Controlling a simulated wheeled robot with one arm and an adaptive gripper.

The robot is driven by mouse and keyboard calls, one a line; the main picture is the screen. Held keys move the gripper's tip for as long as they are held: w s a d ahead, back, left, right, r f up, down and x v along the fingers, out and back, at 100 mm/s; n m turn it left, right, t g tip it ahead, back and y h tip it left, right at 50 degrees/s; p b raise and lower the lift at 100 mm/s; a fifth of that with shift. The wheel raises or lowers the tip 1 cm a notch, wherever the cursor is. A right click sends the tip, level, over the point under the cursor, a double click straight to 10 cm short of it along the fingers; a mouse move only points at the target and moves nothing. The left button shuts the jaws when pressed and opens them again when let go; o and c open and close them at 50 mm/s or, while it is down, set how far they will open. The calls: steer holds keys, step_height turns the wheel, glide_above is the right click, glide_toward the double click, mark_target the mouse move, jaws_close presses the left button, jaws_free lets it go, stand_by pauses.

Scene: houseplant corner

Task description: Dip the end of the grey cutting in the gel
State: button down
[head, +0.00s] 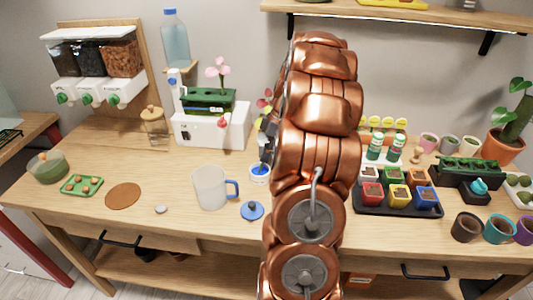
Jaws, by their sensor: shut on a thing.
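My copper arm stands in the middle of the head view and hides most of my gripper (269,128). Only a dark edge of it shows at the arm's left side, above the small white pot. It is shut on a cutting, whose thin stem (264,152) seems to come down over the pot; its grey colour is hard to make out. Small pink and yellow-green leaves (264,104) show beside the gripper. The white pot (260,178) holds blue gel (262,168). Whether the stem's end touches the gel I cannot tell.
A blue lid (252,211) and a frosted mug (211,188) stand in front of the pot. A white planter machine (213,133) is behind left. A black tray (399,209) of coloured pots is right. The front left table is mostly clear.

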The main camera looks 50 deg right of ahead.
steer(key=shift+f+b, duration=0.55)
steer(key=shift+b, duration=0.3)
stand_by(2.6)
steer(key=shift+r, duration=0.1)
stand_by(0.4)
steer(key=shift+r, duration=3.5)
